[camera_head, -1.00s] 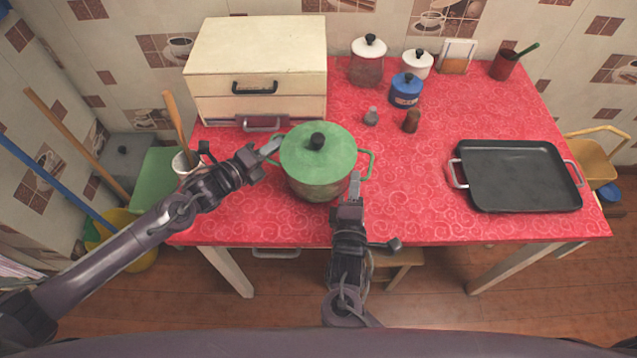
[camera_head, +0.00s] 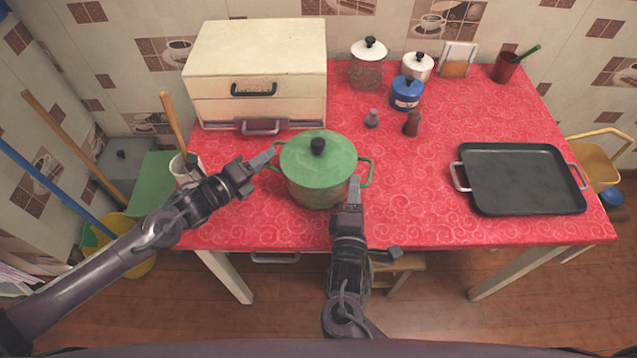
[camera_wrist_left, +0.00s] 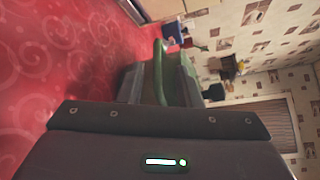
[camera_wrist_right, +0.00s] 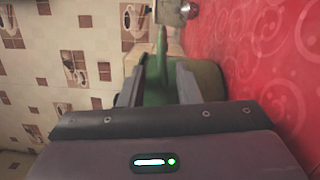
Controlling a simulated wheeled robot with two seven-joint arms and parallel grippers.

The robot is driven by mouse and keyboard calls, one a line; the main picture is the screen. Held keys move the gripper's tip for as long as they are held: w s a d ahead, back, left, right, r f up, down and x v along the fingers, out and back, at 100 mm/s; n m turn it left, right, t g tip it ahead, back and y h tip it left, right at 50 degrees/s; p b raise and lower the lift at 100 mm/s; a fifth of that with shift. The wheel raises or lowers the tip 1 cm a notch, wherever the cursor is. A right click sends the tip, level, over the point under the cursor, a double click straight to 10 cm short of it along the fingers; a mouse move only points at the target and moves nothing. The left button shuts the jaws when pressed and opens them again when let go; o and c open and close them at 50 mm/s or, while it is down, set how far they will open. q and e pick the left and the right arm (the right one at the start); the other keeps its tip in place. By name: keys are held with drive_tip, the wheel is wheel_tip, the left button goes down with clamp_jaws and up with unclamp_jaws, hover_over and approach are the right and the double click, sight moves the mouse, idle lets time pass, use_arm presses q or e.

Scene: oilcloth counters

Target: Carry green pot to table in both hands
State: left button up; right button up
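The green pot (camera_head: 309,183) stands upright with its lid on, near the red table's front left. Its lid has a black knob (camera_head: 318,146). My left gripper (camera_head: 264,157) is at the pot's left loop handle. In the left wrist view its two fingers stand apart, with the green handle (camera_wrist_left: 160,72) between them. My right gripper (camera_head: 354,184) is beside the pot's right handle (camera_head: 367,173). In the right wrist view its fingers are also apart, with the green handle (camera_wrist_right: 162,50) between them. Gaps show beside both handles; contact is not clear.
A cream bread box (camera_head: 256,55) stands behind the pot. A black tray (camera_head: 522,180) lies on the right. Jars, including a blue one (camera_head: 406,93), and two small shakers stand at the back. A white container (camera_head: 183,168) is at left. The table's front centre (camera_head: 425,215) is bare.

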drive_tip(key=shift+s, duration=0.25)
use_arm(q)
drive_tip(key=v, duration=0.9)
use_arm(e)
drive_tip(key=s+a, duration=0.1)
drive_tip(key=s, duration=1)
drive_tip(key=shift+s+a+f, duration=0.15)
drive_tip(key=shift+s+a, duration=0.1)
drive_tip(key=shift+a, duration=0.15)
